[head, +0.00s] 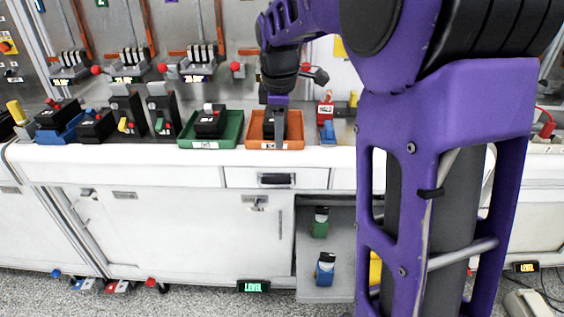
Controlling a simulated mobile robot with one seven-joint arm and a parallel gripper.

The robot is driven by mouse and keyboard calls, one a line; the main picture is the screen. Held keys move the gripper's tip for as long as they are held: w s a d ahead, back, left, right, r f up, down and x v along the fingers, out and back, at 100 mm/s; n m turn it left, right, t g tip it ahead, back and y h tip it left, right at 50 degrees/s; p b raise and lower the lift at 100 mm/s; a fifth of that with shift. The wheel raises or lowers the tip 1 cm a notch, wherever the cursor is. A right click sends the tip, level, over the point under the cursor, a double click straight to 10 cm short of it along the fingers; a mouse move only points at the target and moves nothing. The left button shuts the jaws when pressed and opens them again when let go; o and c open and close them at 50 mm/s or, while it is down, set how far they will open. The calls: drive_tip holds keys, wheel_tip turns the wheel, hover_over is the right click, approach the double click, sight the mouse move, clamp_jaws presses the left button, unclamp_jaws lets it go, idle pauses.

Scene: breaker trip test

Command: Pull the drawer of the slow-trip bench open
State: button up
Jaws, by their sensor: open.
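A white bench (120,161) runs across the view. I cannot read a label that tells which bench this is. My gripper (280,136) hangs over the orange tray (257,143) on the bench top, above and apart from the drawer handle. It is open, with one grey finger showing; the other is not clear.
A green tray (228,143) with a black breaker (210,122) stands left of the orange tray. Below the drawer, an open compartment holds a green item (319,225) and a blue item (325,268). My purple arm hides the bench's right part. Floor before the cabinet door (190,235) is mostly clear.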

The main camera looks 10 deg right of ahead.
drive_tip(key=b, duration=0.3)
approach(281, 180)
drive_tip(key=f, duration=0.2)
drive_tip(key=s+f, duration=0.1)
drive_tip(key=f, duration=0.3)
drive_tip(key=shift+s+a+f, duration=0.25)
drive_tip(key=shift+s, duration=0.1)
drive_tip(key=shift+c, duration=0.2)
clamp_jaws()
idle(0.6)
